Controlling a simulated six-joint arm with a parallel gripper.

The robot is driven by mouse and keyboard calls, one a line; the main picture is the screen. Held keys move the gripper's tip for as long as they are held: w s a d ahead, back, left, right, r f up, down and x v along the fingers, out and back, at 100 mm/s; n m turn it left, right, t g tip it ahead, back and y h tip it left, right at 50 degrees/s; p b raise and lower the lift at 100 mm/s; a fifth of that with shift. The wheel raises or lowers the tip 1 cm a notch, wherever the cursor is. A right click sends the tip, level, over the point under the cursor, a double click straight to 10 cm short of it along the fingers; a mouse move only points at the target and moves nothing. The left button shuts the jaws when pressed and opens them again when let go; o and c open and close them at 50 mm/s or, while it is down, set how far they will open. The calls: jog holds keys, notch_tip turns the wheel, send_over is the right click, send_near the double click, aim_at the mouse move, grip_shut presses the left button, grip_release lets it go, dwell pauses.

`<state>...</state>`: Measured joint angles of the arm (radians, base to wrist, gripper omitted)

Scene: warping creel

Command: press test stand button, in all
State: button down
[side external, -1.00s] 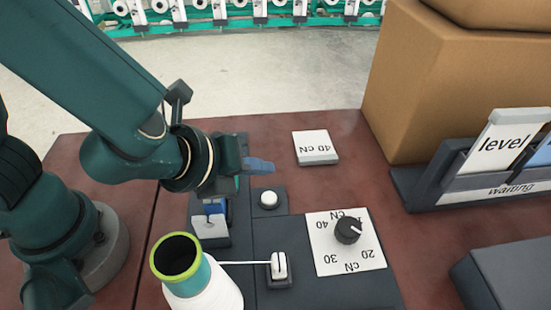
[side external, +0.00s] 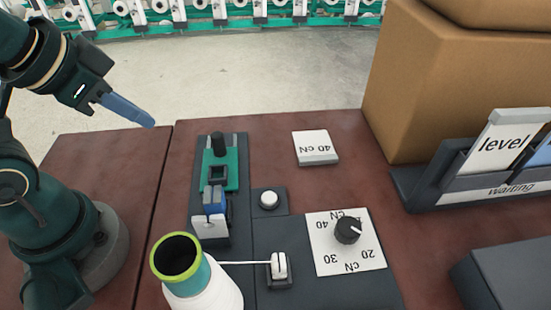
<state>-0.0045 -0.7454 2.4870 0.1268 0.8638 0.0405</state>
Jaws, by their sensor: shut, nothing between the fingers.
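The test stand is a dark base (side external: 267,235) on the reddish-brown table. A round white button (side external: 269,199) sits on a small dark square block at its middle. Nothing touches the button. A black dial (side external: 348,230) sits on a white scale plate marked 20, 30 and 40 cN. A teal device (side external: 218,168) with a black knob and a blue block stands on a dark rail left of the button. My gripper (side external: 140,114) is shut and empty, with blue fingers, raised at the upper left, well away from the button.
A yarn cone (side external: 205,290) with a green rim stands at the front; its thread runs to a white guide (side external: 279,265). A white "40 cN" block (side external: 315,147) lies behind. Cardboard boxes (side external: 450,80) and a card holder (side external: 470,190) stand at right.

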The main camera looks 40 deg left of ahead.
jog(key=shift+s+d+f+n+h, duration=0.1)
jog(key=shift+s+d+n+h, duration=0.2)
jog(key=shift+d, duration=0.25)
jog(key=shift+s+d+f+n+h, duration=0.1)
jog(key=shift+s+d+n+h, duration=0.15)
jog(key=shift+d, duration=0.3)
jog(key=w+d+r+m+g, duration=0.2)
jog(key=w+d+r+m, duration=0.2)
jog(key=w+r+m, duration=0.15)
jog(key=w+d+f+m+g, duration=0.2)
jog(key=d+f, duration=0.3)
jog(key=d, duration=0.3)
jog(key=shift+w+m+g, duration=0.3)
jog(key=shift+w+m, duration=0.5)
jog(key=shift+h, duration=0.25)
